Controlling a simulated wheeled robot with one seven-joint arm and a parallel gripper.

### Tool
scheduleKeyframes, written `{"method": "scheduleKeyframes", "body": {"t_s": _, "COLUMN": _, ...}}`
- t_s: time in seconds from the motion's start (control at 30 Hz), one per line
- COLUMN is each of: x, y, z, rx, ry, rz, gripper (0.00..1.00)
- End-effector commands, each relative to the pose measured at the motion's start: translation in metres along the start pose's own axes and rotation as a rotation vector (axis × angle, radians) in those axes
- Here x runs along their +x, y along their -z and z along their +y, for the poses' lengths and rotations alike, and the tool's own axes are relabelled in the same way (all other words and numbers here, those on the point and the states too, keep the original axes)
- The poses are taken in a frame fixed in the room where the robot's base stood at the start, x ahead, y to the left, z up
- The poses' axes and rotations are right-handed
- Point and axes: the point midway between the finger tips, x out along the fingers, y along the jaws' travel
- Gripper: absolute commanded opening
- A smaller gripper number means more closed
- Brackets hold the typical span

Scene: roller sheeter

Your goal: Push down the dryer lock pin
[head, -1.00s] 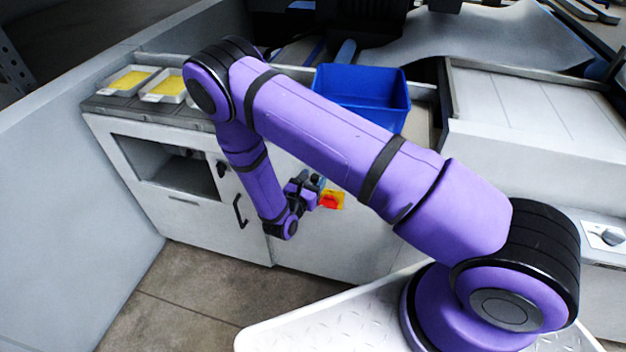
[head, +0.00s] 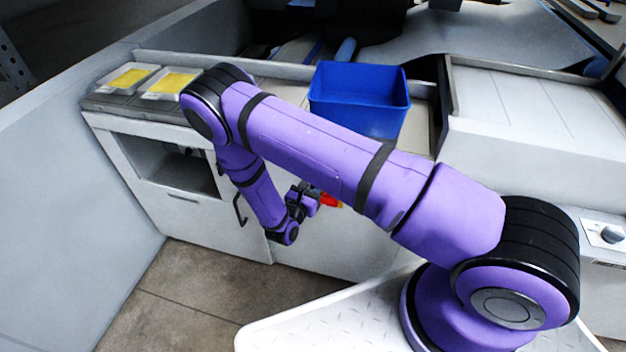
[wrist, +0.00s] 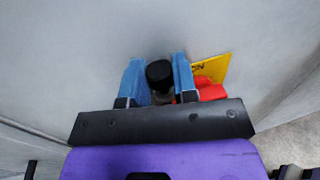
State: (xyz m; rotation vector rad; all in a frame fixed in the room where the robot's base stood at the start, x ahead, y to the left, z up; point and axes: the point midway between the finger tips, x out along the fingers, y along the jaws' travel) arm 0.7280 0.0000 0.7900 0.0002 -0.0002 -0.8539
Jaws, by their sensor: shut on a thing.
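A black round-capped pin (wrist: 159,74), which I take to be the dryer lock pin, stands out from the pale cabinet face in the wrist view. My gripper (wrist: 157,62) has its two blue fingers on either side of the pin, shut on it. The lower part of the pin shows dimly between the fingers. In the head view my gripper (head: 306,197) is small and low at the front of the white cabinet (head: 335,245); the pin cannot be made out there.
A red knob (wrist: 208,90) on a yellow plate (wrist: 212,67) sits right beside the right finger. A blue bin (head: 355,95) and yellow-filled trays (head: 172,83) stand on top. A black door handle (head: 238,207) is left of my forearm. Floor (head: 180,295) is clear.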

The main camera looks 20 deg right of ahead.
Motion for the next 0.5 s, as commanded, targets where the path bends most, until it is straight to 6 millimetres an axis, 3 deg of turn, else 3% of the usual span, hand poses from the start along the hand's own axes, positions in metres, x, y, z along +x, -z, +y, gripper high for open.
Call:
{"method": "scheduleKeyframes", "body": {"t_s": 0.13, "x": -0.001, "y": 0.013, "z": 0.0, "rx": -0.001, "ry": -0.002, "rz": 0.001, "gripper": 0.0}}
{"method": "scheduleKeyframes", "body": {"t_s": 0.47, "x": -0.001, "y": 0.018, "z": 0.0, "rx": -0.001, "ry": -0.001, "rz": 0.007, "gripper": 0.0}}
{"method": "scheduleKeyframes", "body": {"t_s": 0.5, "x": -0.001, "y": 0.018, "z": 0.0, "rx": -0.002, "ry": -0.002, "rz": 0.007, "gripper": 0.33}}
